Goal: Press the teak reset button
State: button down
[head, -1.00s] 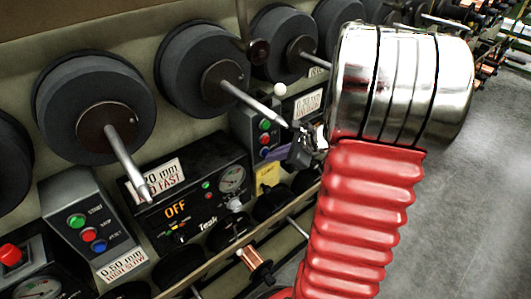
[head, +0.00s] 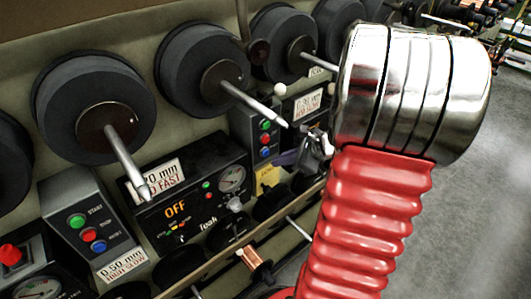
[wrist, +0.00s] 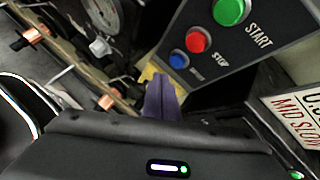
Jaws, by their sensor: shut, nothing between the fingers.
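A sloped grey panel (wrist: 235,52) carries a green button (wrist: 230,10) marked START, a red button (wrist: 198,40) marked STOP and a blue button (wrist: 178,60) whose label is blurred. In the head view, its blue button (head: 264,152) sits lowest in the column. My gripper (wrist: 160,84) has its purple fingers shut and empty, their tips just below and left of the blue button in the wrist view, seemingly apart from it. In the head view my gripper (head: 281,159) is just right of that button. A black box (head: 190,205) labelled roughly "Teak" shows OFF.
Another panel (head: 75,195) with green, red and blue buttons stands at the left, beside a large red knob (head: 11,252). Large black spools (head: 95,100) with protruding metal spindles (head: 127,165) line the wall. A yellow tag (head: 268,175) is near my fingers. Grey floor (head: 460,220) is clear at right.

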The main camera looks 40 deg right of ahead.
jog(key=s, duration=0.5)
dwell(0.4)
dwell(0.8)
